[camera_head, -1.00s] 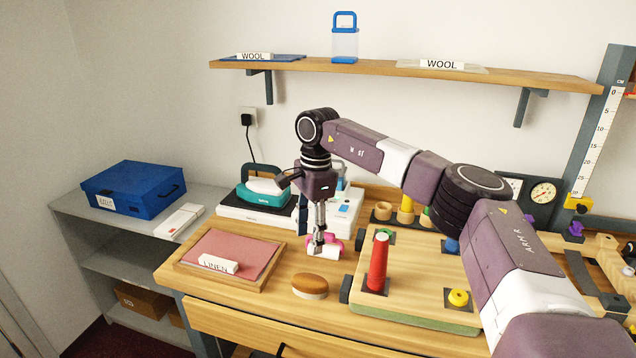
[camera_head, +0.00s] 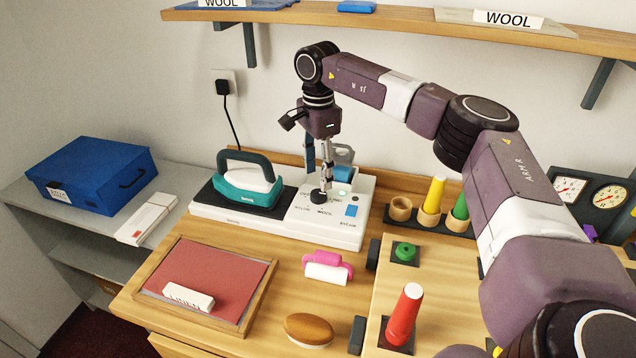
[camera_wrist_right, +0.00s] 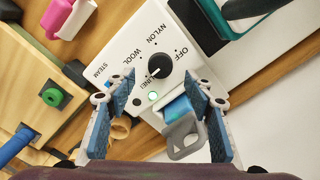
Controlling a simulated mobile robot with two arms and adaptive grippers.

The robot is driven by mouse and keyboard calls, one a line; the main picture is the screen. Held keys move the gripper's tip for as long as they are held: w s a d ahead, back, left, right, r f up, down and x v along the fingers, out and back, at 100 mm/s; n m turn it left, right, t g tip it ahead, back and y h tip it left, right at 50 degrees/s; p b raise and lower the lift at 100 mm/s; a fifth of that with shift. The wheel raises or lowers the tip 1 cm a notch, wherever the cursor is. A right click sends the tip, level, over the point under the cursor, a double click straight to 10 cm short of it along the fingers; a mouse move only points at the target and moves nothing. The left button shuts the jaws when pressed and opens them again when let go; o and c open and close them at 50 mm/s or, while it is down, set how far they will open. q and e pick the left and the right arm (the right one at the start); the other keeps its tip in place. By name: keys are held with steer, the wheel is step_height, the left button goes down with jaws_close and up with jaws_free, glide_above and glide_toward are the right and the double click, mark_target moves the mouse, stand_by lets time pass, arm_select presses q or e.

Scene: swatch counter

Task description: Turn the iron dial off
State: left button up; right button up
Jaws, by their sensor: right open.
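The iron dial (camera_head: 319,196) is a black round knob on the white iron station (camera_head: 290,226). In the right wrist view the dial (camera_wrist_right: 159,66) has OFF, NYLON, WOOL and LINEN labels around it. Its white mark appears to point toward LINEN. A small green light (camera_wrist_right: 153,96) glows beside it. My right gripper (camera_wrist_right: 165,92) is open, pointing down, with its blue-padded fingers on either side of the dial area and apparently above it. In the head view the right gripper (camera_head: 324,178) partly hides the panel. My left gripper is not in view.
The teal iron (camera_head: 249,190) stands on its black pad left of the dial. A pink lint roller (camera_head: 327,267), brush (camera_head: 309,331) and framed LINEN tray (camera_head: 263,300) lie in front. The peg board (camera_head: 440,290) is at right. A shelf (camera_head: 400,20) spans the wall above.

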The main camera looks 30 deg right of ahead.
mark_target(318, 193)
step_height(318, 193, down, 5)
steer(key=shift+d+p, duration=0.1)
steer(key=shift+p, duration=0.35)
steer(key=shift+f, duration=0.2)
steer(key=c, duration=1.2)
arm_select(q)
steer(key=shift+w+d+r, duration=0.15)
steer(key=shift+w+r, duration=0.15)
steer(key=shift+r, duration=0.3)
arm_select(e)
steer(key=shift+o, duration=0.2)
